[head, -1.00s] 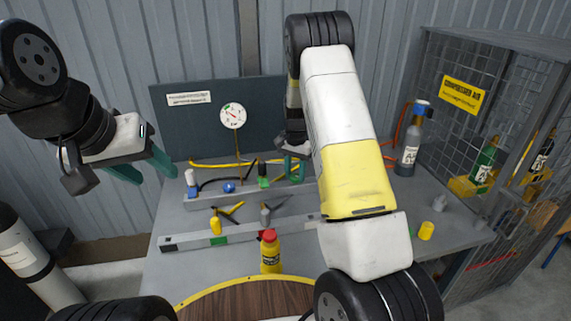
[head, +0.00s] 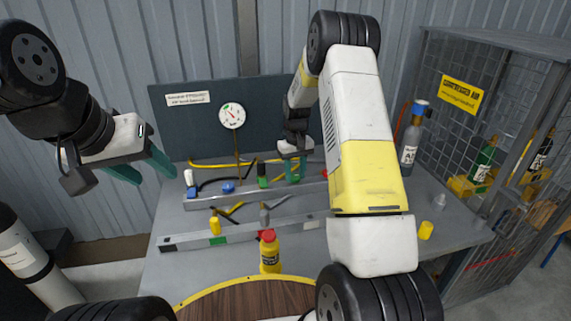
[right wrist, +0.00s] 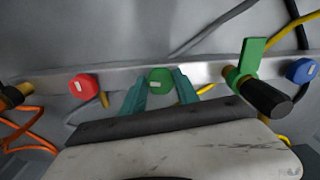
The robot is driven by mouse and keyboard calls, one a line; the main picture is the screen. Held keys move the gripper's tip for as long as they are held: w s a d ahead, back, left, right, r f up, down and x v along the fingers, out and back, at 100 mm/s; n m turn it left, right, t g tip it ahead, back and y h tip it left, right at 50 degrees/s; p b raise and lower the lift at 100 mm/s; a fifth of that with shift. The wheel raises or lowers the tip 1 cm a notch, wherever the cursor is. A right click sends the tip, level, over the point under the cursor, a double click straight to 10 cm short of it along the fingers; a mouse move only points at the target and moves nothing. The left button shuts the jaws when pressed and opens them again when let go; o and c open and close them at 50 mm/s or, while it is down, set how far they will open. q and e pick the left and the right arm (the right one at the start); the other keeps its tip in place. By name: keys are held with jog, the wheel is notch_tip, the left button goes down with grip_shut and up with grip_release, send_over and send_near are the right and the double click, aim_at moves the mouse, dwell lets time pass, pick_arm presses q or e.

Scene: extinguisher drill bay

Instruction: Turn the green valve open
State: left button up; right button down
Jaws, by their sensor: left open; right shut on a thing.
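The green valve is a round green knob (right wrist: 160,80) on a grey rail, seen in the right wrist view. My right gripper (right wrist: 161,91) has its teal fingers on both sides of this knob and is shut on it. In the head view my right gripper (head: 293,175) is low at the back rail, and its fingers hide the knob. A separate green lever (right wrist: 251,58) on a brass fitting with a black end stands beside it. My left gripper (head: 146,168) is open and empty, raised at the left, away from the valves.
A red knob (right wrist: 84,86) and a blue knob (right wrist: 301,71) sit on the same rail. A front rail (head: 255,232), a yellow bottle (head: 270,255) with a red cap and a gauge (head: 232,115) are nearby. A wire cage (head: 465,150) stands at the right.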

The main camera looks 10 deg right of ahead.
aim_at(295, 176)
jog(key=shift+r+n, duration=0.1)
jog(key=shift+n, duration=0.5)
jog(key=c, duration=0.9)
grip_release()
jog(key=shift+r, duration=3.85)
